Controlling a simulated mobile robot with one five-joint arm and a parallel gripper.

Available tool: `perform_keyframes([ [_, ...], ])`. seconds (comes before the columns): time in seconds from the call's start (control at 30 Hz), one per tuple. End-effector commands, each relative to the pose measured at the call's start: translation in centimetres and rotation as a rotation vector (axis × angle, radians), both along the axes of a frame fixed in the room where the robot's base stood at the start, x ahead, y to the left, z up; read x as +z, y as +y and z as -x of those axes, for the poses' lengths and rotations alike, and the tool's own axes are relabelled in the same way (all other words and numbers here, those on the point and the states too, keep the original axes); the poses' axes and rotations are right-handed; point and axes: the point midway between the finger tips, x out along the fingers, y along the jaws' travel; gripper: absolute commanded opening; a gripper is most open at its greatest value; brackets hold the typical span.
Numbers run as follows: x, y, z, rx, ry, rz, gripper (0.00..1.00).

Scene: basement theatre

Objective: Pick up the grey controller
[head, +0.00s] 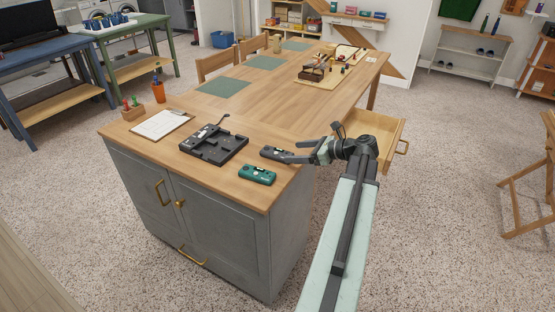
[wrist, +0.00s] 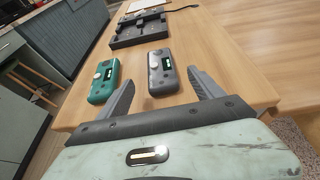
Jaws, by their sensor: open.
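The grey controller (head: 276,154) lies flat on the wooden top of the grey cabinet, near its right edge. In the wrist view the grey controller (wrist: 162,72) lies ahead of the gap between the two fingers, with its near end about level with the fingertips. My gripper (head: 308,151) is open and empty, just right of the grey controller; it also shows in the wrist view (wrist: 161,84). A green controller (head: 257,174) lies in front of the grey one, and in the wrist view it is outside the left finger (wrist: 103,81).
A black tray (head: 214,145) sits left of the controllers, with a clipboard (head: 160,124) and an orange cup (head: 158,92) beyond it. An open drawer (head: 374,133) sticks out at the right. A long table with green mats (head: 224,87) extends behind.

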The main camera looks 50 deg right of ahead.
Motion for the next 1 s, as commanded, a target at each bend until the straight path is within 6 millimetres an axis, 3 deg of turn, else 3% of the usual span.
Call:
perform_keyframes([
  [0.43,-1.3,0.9,-2.9,0.003,0.001,0.003,0.76],
  [0.7,-3.0,2.0,-6.7,0.004,0.002,0.003,0.76],
  [0.93,-2.8,2.0,-7.0,0.001,0.002,0.004,0.76],
  [1.0,-2.8,2.0,-7.0,0.001,0.002,0.004,0.57],
])
